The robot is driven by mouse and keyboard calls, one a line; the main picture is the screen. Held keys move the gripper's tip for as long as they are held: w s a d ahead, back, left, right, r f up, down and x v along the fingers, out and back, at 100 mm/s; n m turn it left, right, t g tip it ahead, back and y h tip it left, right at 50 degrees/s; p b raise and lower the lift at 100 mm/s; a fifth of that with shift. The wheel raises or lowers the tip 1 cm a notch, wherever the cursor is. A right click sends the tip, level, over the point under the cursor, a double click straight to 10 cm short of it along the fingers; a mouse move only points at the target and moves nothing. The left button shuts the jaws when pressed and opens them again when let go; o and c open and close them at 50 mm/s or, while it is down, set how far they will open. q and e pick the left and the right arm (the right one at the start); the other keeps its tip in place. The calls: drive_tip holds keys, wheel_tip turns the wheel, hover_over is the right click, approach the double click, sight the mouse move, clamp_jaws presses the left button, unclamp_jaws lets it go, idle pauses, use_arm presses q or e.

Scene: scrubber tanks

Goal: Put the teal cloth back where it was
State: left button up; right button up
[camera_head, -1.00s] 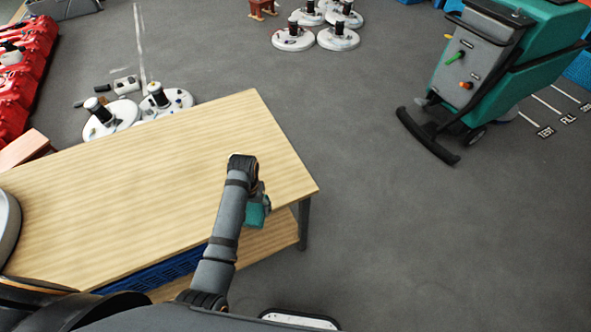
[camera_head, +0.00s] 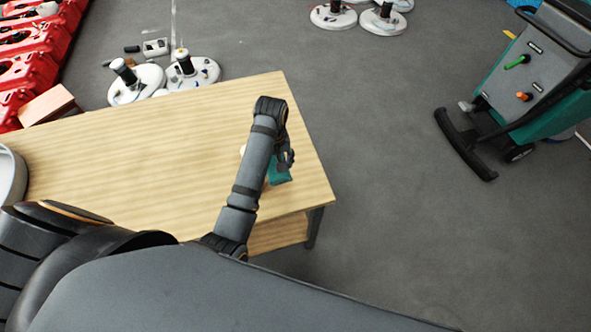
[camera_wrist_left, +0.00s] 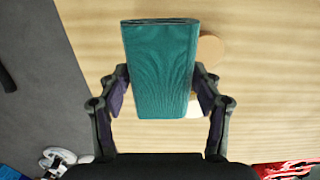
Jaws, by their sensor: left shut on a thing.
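The teal cloth (camera_head: 279,171) is a folded block. My left gripper (camera_head: 284,159) is shut on it, over the right end of the wooden table (camera_head: 120,150). I cannot tell whether the cloth touches the tabletop. My arm hides part of the gripper in the head view. My right gripper is not in view.
A round tan object (camera_wrist_left: 210,50) and a pale object (camera_wrist_left: 193,106) show partly behind the cloth in the wrist view. A grey round container (camera_head: 10,178) stands at the table's left. White discs (camera_head: 136,84) lie on the floor beyond. A teal scrubber machine (camera_head: 520,90) stands right; floor between is clear.

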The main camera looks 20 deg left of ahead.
sight(285, 158)
use_arm(q)
drive_tip(key=w, duration=0.1)
drive_tip(key=d+f, duration=0.1)
drive_tip(key=w, duration=0.1)
drive_tip(key=shift+w+d+f, duration=0.3)
drive_tip(key=shift+w+d, duration=0.05)
drive_tip(key=w+f, duration=0.1)
drive_tip(key=w+d+f, duration=0.1)
drive_tip(key=f, duration=0.1)
drive_tip(key=w+f, duration=0.1)
drive_tip(key=shift+d+f, duration=0.2)
drive_tip(key=shift+d, duration=0.2)
drive_tip(key=shift+d+f, duration=0.1)
drive_tip(key=shift+f, duration=0.05)
drive_tip(key=shift+w+d+f, duration=0.2)
drive_tip(key=shift+f, duration=0.2)
wheel_tip(285, 158, down, 2)
drive_tip(key=shift+f, duration=0.5)
drive_tip(key=o, duration=1.1)
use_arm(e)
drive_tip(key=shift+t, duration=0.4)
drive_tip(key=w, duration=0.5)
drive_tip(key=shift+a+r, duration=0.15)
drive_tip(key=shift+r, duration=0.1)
